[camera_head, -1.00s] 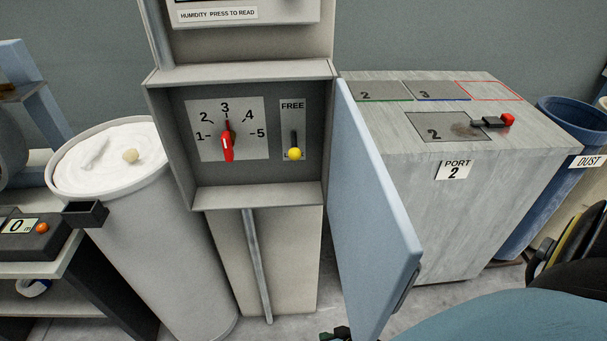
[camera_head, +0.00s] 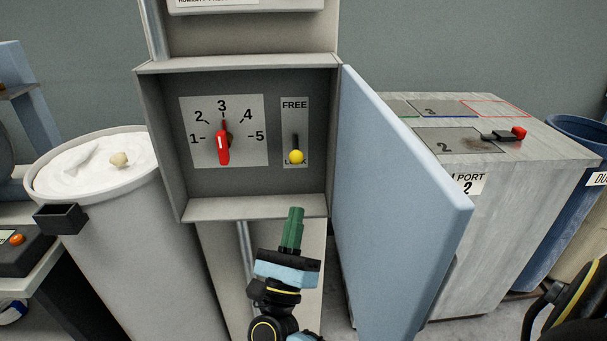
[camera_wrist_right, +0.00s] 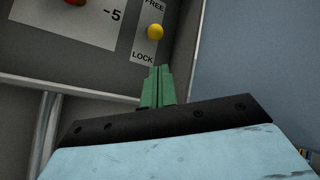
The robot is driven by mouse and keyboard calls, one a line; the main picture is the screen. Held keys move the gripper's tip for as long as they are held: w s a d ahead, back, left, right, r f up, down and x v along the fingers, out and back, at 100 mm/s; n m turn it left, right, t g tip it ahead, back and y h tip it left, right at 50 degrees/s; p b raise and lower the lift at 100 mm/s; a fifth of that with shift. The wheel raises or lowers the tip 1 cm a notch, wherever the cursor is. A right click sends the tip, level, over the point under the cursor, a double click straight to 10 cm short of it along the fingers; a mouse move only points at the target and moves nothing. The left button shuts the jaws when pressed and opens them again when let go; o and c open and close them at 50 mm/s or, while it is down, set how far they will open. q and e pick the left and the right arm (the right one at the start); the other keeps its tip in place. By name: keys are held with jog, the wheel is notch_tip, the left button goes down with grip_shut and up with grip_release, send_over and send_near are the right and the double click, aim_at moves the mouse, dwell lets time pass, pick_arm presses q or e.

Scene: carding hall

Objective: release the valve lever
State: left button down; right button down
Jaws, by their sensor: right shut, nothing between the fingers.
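The valve lever is a dark stem with a yellow knob (camera_head: 296,157) on a FREE/LOCK plate inside an open grey box (camera_head: 259,208). Its knob is down at the LOCK end and partly covers that word. The knob also shows in the right wrist view (camera_wrist_right: 155,32). My right gripper (camera_head: 296,210), with green fingers, is below the knob at the box's lower edge, apart from the lever. Its fingers (camera_wrist_right: 160,68) are together and empty, pointing up towards the plate. My left gripper is not in view.
A red pointer knob (camera_head: 222,148) on a 1-to-5 dial sits left of the lever. The box's blue door (camera_head: 395,200) stands open on the right, near my right gripper. A white drum (camera_head: 125,220) stands left and a grey cabinet (camera_head: 500,215) right.

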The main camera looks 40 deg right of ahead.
aim_at(296, 150)
jog(key=x, duration=1)
jog(key=shift+w, duration=0.1)
jog(key=shift+a, duration=0.15)
